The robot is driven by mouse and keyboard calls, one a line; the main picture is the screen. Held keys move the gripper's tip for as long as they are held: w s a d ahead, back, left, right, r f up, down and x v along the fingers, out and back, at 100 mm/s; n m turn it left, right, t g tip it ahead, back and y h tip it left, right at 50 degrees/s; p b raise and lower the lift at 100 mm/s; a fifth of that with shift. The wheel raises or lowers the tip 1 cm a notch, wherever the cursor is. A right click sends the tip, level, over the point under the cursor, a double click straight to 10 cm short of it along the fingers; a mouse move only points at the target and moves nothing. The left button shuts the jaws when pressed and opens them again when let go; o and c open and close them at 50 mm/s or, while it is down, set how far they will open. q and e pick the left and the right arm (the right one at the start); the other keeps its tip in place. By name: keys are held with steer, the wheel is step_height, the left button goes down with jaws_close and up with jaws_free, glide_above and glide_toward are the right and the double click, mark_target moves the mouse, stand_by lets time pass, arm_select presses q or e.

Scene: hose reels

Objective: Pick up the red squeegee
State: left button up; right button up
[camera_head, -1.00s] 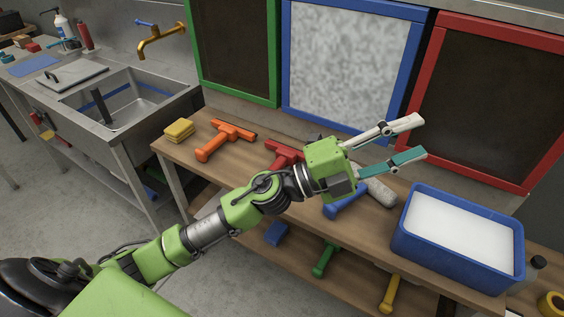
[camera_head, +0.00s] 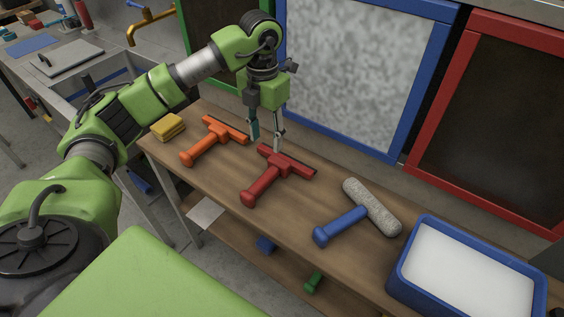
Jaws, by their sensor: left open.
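The red squeegee (camera_head: 268,181) lies on the wooden table, its handle toward the front left and its dark-edged head toward the back right. My left gripper (camera_head: 265,143) points down, open and empty, at the back of the table. Its fingertips are just behind the squeegee's head, near its left end. One finger is close to the head in the picture; I cannot tell whether they touch. My right gripper does not show.
An orange squeegee (camera_head: 209,144) and yellow sponges (camera_head: 168,127) lie to the left on the table (camera_head: 288,222). A blue-handled roller (camera_head: 342,224) and a blue tub of white liquid (camera_head: 402,268) are to the right. Framed panels, one blue-framed (camera_head: 412,130), stand behind.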

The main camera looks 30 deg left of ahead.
arm_select(q)
glide_above(270, 171)
steer(key=s, duration=0.1)
steer(key=f, duration=0.4)
steer(key=f+p, duration=0.1)
steer(key=shift+s+a+f, duration=0.1)
steer(key=shift+a+f, duration=0.25)
steer(key=shift+f, duration=0.05)
steer(key=shift+w+f, duration=0.25)
steer(key=shift+f, duration=0.7)
steer(key=shift+w+d+f+p, duration=0.1)
steer(key=shift+d+f+p, duration=0.1)
steer(key=shift+f+p, duration=0.25)
steer(key=shift+d+f+p, duration=0.2)
steer(key=shift+f, duration=0.45)
step_height(270, 171, down, 2)
steer(key=shift+w+f, duration=0.15)
steer(key=shift+f, duration=0.4)
steer(key=shift+c, duration=0.8)
jaws_close()
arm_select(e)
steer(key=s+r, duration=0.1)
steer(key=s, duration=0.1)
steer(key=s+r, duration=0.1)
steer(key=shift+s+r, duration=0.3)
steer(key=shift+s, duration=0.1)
